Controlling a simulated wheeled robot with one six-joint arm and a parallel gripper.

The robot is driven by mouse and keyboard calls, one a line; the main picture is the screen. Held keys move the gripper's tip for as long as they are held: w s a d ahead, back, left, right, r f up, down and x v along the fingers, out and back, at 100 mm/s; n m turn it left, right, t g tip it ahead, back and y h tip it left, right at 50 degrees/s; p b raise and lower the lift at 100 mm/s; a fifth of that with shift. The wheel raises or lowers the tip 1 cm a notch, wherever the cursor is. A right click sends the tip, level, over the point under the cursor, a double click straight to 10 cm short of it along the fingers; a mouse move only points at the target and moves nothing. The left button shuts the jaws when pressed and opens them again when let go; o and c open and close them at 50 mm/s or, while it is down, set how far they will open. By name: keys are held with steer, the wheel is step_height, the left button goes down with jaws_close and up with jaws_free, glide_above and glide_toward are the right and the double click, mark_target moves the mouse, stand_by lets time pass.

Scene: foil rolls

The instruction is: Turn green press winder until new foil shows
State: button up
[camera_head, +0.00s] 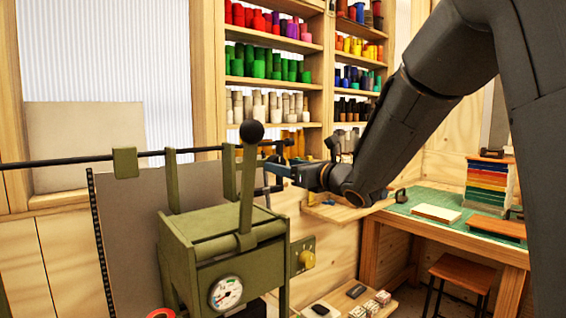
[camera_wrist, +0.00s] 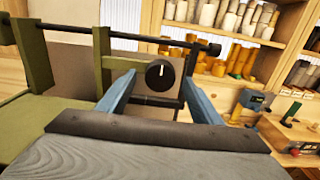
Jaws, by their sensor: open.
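The green press (camera_head: 225,240) stands at the centre-left of the head view, with an upright lever ending in a black ball (camera_head: 251,131) and a round dial gauge (camera_head: 226,292). In the wrist view, a dark round winder knob (camera_wrist: 159,75) with a white line pointing up lies between the blue fingers of my gripper (camera_wrist: 157,88). The fingers stand apart on either side of it; contact cannot be told. In the head view my gripper (camera_head: 274,170) is behind the lever, and the knob is not clearly visible. A plain grey-brown sheet (camera_head: 130,225) hangs beside the press; whether it is foil is unclear.
A black rod (camera_head: 70,161) runs across the top of the press, close above my gripper. Shelves of coloured rolls (camera_head: 265,65) stand behind. A green-topped workbench (camera_head: 455,225) with a stool (camera_head: 465,272) is at the right. Small boxes (camera_head: 383,298) sit low in front.

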steer(key=shift+w+a, duration=0.35)
steer(key=shift+w, duration=0.15)
steer(key=c, duration=1.1)
steer(key=shift+o, duration=0.2)
steer(key=shift+f+m+b, duration=0.1)
steer(key=shift+m+b, duration=0.25)
steer(key=shift+m, duration=0.05)
